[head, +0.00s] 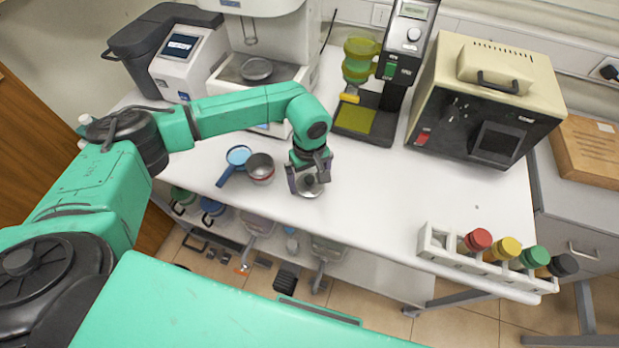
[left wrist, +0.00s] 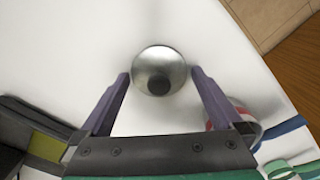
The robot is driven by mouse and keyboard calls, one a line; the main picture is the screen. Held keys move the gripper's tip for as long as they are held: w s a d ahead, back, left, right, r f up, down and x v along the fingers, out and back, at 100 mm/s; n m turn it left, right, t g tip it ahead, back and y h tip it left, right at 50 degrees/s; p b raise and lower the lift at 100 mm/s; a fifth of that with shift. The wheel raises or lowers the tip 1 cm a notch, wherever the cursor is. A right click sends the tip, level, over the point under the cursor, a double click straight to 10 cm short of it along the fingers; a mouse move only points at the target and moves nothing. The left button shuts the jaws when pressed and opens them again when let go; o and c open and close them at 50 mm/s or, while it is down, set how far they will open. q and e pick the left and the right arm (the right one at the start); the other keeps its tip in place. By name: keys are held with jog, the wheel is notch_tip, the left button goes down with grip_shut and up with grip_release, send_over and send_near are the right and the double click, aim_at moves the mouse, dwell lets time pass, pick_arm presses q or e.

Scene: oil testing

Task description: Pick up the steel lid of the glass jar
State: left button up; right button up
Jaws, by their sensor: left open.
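The steel lid (head: 309,190) is a round, shiny disc with a dark knob on top, near the front edge of the white table. In the left wrist view the lid (left wrist: 158,57) sits between my fingertips. My left gripper (head: 309,183) is open and points down over the lid, one finger on each side of the knob. In the left wrist view the gripper (left wrist: 160,76) shows a gap on both sides of the lid. I cannot tell whether a glass jar is under the lid. My right gripper is not in view.
A steel bowl with a red band (head: 260,169) and a blue-handled pan (head: 237,157) stand just left of the lid. A white rack (head: 436,243) with several coloured-cap bottles is at the right front. Machines line the back. The table's middle right is clear.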

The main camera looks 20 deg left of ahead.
pick_arm(q)
jog(key=c, duration=1.1)
